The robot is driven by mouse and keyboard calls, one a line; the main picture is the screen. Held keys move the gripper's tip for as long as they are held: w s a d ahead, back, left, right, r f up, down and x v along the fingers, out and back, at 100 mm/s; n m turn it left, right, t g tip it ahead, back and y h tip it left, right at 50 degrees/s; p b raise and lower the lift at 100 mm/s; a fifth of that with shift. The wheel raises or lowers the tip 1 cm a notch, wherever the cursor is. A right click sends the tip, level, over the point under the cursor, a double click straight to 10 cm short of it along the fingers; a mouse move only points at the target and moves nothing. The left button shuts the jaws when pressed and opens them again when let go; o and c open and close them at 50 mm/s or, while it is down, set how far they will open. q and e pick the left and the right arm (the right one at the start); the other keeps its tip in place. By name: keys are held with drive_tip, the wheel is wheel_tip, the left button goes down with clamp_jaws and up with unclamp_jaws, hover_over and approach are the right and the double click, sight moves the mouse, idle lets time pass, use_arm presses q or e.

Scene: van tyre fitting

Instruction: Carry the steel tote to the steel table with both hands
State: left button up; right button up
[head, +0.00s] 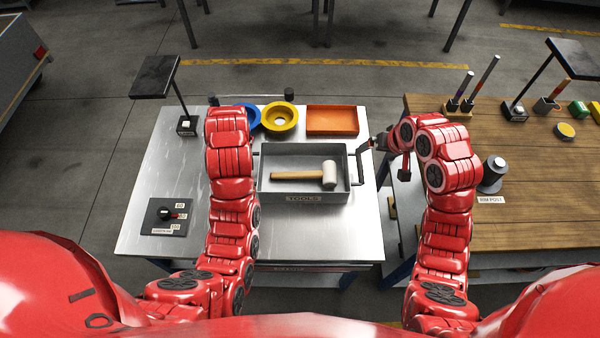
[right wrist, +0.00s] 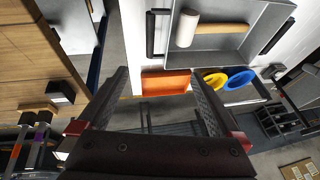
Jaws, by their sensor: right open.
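The grey steel tote (head: 305,199) stands on the bright steel table (head: 150,225) and holds a mallet (head: 320,175) with a white head and wooden handle. A dark handle (head: 360,166) sticks out on the tote's right side. My right gripper (head: 374,143) is open beside that handle, near the table's right edge. In the right wrist view its fingers (right wrist: 160,82) are apart with nothing between them. The tote (right wrist: 230,45) and its handle (right wrist: 152,35) lie beyond the fingertips there. My left arm reaches along the tote's left side and hides its own gripper and the tote's left handle.
Behind the tote are a blue ring (head: 251,118), a yellow ring (head: 280,117) and an orange tray (head: 332,120). A black-topped stand (head: 155,77) and a lever box (head: 168,216) are at left. A wooden bench (head: 530,180) stands across a gap at right.

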drive_tip(key=shift+d, duration=0.1)
idle(0.4)
drive_tip(key=shift+s+d, duration=0.15)
drive_tip(key=shift+d, duration=0.35)
wheel_tip(320, 180, up, 11)
drive_tip(key=p, duration=1.1)
idle(0.4)
